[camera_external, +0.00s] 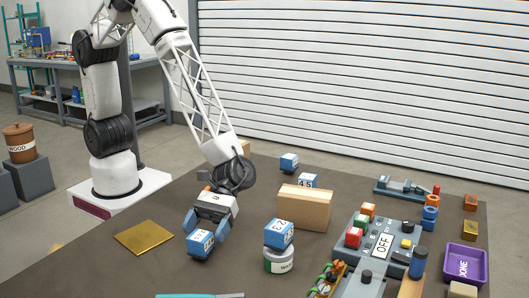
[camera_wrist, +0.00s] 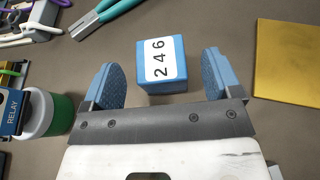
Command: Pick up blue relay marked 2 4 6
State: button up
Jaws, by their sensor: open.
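The blue relay (camera_wrist: 161,64) has a white label reading 2 4 6 and rests on the table in the wrist view. In the external view the relay (camera_external: 201,244) is at the front left of the table, just below my gripper. My gripper (camera_wrist: 160,79) is open, with one blue finger pad on each side of the relay. There is a visible gap between the relay and each pad. In the external view my gripper (camera_external: 208,226) points down at the relay, and its fingers partly overlap it.
A second blue relay (camera_external: 279,233) sits on a white and green can (camera_external: 280,261) right of my gripper. A gold plate (camera_external: 144,238) lies flat to the left. A cardboard box (camera_external: 304,207) stands behind. Teal-handled pliers (camera_wrist: 105,17) lie beyond the relay.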

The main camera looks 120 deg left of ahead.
aim_at(199, 236)
jog(key=shift+x, duration=1.6)
jog(key=c, duration=1.1)
jog(key=shift+r, duration=0.1)
jog(key=shift+r, duration=0.55)
notch_tip(199, 236, up, 2)
jog(key=shift+r, duration=0.1)
jog(key=s+a, duration=0.2)
jog(key=s, duration=0.3)
jog(key=s+a+r, duration=0.1)
jog(key=s+a, duration=0.1)
jog(key=s, duration=0.3)
jog(key=s+a, duration=0.2)
jog(key=s, duration=0.2)
jog(key=shift+s+a+r, duration=0.15)
jog(key=shift+s+r, duration=0.05)
jog(key=shift+s, duration=0.2)
